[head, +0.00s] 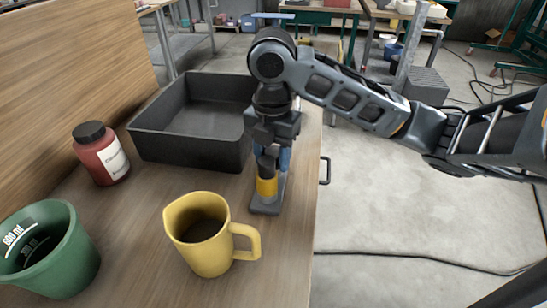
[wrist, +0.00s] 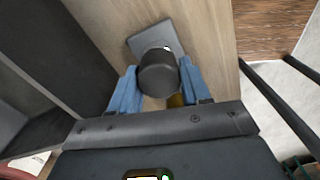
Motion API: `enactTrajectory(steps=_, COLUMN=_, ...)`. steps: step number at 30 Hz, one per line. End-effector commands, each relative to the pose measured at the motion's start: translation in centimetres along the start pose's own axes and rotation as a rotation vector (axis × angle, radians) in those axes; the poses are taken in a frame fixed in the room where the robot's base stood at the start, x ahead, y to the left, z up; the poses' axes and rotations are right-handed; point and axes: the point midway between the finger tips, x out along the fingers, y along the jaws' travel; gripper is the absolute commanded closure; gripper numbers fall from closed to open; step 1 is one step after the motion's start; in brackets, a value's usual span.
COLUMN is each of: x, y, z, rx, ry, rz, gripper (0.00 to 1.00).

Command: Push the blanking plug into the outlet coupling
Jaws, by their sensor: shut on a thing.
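My gripper (head: 271,156) points down over the right side of the bench, with its blue fingers shut on the dark grey blanking plug (head: 266,166). In the wrist view the plug (wrist: 158,74) is a round black cap between the two blue fingers. The outlet coupling (head: 266,188) is a yellow upright collar directly below the plug. The plug appears in line with it and touching its top; how deep it sits is hidden. The coupling stands on a grey base plate (head: 264,209), which also shows in the wrist view (wrist: 154,38).
A yellow mug (head: 205,250) stands close in front of the coupling, its handle toward it. A black open tray (head: 185,150) is left behind. A red bottle (head: 102,155) and green measuring cup (head: 62,262) stand at left. The bench's right edge is near.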

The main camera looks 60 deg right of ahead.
Motion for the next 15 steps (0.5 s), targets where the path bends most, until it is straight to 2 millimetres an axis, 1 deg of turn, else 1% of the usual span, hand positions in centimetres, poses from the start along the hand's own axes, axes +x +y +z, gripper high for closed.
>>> enactTrajectory(steps=5, x=-0.2, y=0.0, z=0.0, rx=0.0, ry=0.0, rz=0.0, gripper=0.85)
enactTrajectory(steps=8, x=-0.8, y=0.0, z=0.1, rx=-0.001, ry=-0.001, rz=0.001, gripper=0.85)
enactTrajectory(steps=11, x=-1.8, y=0.0, z=0.1, rx=-0.001, ry=-0.003, rz=0.001, gripper=0.85)
enactTrajectory(steps=15, x=-3.8, y=0.0, z=0.1, rx=-0.002, ry=-0.004, rz=0.002, gripper=0.85)
